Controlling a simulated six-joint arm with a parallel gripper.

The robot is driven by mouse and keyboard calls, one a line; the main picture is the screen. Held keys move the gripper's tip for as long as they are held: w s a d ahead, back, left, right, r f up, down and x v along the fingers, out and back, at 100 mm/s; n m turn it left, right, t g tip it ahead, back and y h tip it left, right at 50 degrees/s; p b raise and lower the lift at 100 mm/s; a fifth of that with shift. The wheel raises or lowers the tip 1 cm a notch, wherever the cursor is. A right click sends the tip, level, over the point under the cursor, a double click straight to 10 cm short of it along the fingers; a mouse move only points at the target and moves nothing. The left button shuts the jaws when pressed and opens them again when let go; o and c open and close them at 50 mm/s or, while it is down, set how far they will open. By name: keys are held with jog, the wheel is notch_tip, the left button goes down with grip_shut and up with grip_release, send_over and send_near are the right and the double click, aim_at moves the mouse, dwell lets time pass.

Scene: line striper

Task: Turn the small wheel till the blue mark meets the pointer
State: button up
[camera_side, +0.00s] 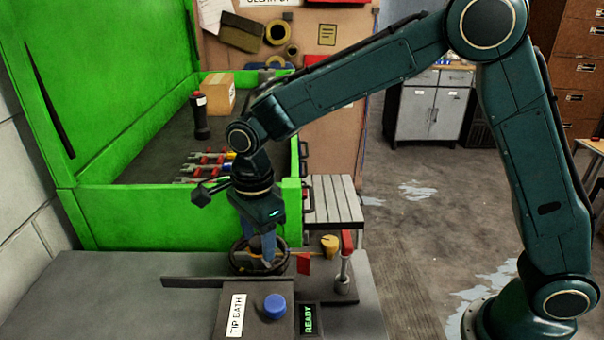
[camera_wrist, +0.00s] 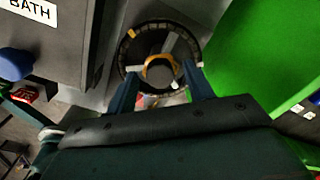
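The small wheel (camera_side: 243,262) has a dark rim and stands on the grey bench, below my gripper (camera_side: 266,258) in the side view. In the wrist view the wheel (camera_wrist: 124,52) shows a dark ring with an orange mark and several pale marks, and an orange band around its middle. My gripper (camera_wrist: 161,76) has its two dark blue fingers wide apart, over the near part of the wheel; contact with it cannot be told. I cannot make out a blue mark on the rim. A red flag-like piece (camera_side: 303,263) is right of the wheel; whether it is the pointer is unclear.
A dark box labelled TIP BATH with a blue knob (camera_side: 274,306) stands in front of the wheel, beside a READY display (camera_side: 308,319). A red-topped lever (camera_side: 346,264) is to the right. A green-walled bin (camera_side: 140,215) is close behind.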

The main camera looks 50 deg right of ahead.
aim_at(259, 242)
jog(key=shift+r, duration=0.2)
notch_tip(259, 242, up, 14)
jog(key=shift+s+f, duration=0.2)
jog(key=shift+f, duration=0.05)
dwell(0.5)
jog(key=s+d+r+n+t, duration=0.3)
jog(key=s+d+r+n, duration=0.1)
jog(key=s+d+n, duration=0.65)
jog(key=s+d+f+n+t, duration=0.1)
jog(key=s+d+f+n, duration=0.1)
jog(key=s+d+n, duration=0.2)
jog(key=s+d+f+n+t, duration=0.1)
jog(key=s+d+n, duration=0.3)
jog(key=s, duration=0.5)
jog(key=shift+s+f+n, duration=0.3)
jog(key=shift+f+n, duration=0.15)
jog(key=shift+f, duration=0.35)
